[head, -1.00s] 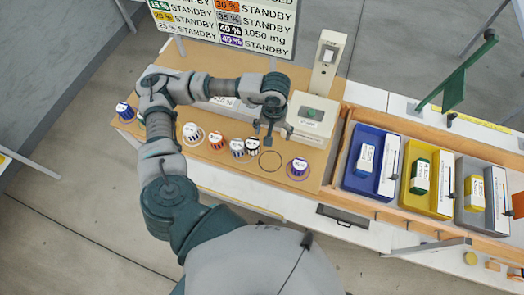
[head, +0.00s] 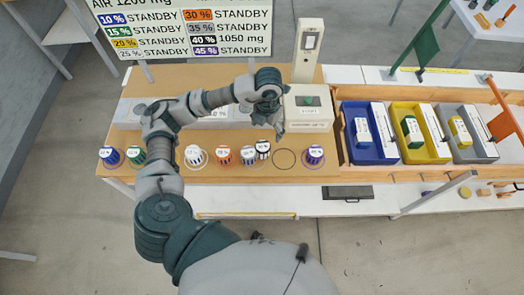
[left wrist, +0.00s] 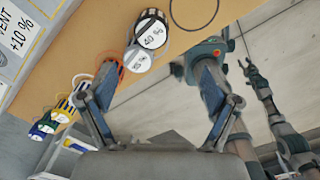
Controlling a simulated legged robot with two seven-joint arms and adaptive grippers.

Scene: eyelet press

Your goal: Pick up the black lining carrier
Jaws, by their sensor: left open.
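The black lining carrier (head: 263,148), a dark jar with a white top, stands on the wooden bench in the head view. It touches or nearly touches the grey-marked carrier (head: 248,155) on its left. In the left wrist view the black carrier (left wrist: 151,31) shows the label "40 %", with the "35 %" carrier (left wrist: 137,60) beside it. My left gripper (head: 269,122) is open and empty, behind and above the black carrier. Its fingers (left wrist: 157,85) stand wide apart in the left wrist view. What looks like my right gripper (left wrist: 249,68) is small at the right there; its jaws are unclear.
An empty ring (head: 284,160) lies right of the black carrier, then a purple carrier (head: 315,155) in its own ring. Orange, white, green and blue carriers stand left. A press (head: 308,108) is behind right. Blue, yellow and grey bins (head: 372,151) stand further right.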

